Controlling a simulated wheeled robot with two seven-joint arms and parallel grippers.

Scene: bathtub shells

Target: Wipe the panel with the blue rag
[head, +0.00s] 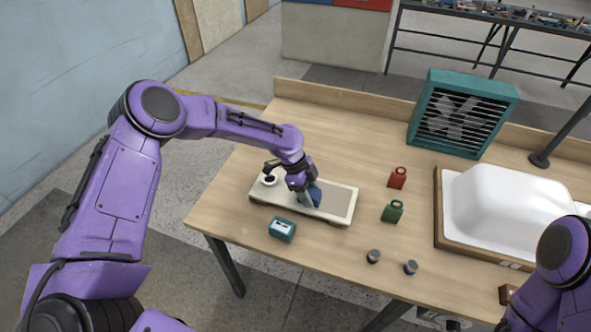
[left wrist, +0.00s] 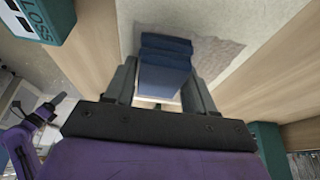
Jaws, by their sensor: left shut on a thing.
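The panel (head: 338,203) is a flat, pale board with a grey-brown face, lying on the wooden table. It also shows in the left wrist view (left wrist: 220,20), where the grey face has an uneven edge. My left gripper (head: 308,200) is over the middle of the panel, pointing down. It is shut on the blue rag (head: 316,194). In the left wrist view the folded blue rag (left wrist: 165,62) sits between the two fingers and is at the panel's surface; I cannot tell how firmly it touches. My right arm shows at the lower right, its gripper out of view.
A teal gauge box (head: 282,229) stands just in front of the panel. A red can (head: 397,178), a green can (head: 392,211) and two small knobs (head: 373,256) stand to the right. Further right are a teal fan (head: 462,115) and a white tub shell (head: 515,208).

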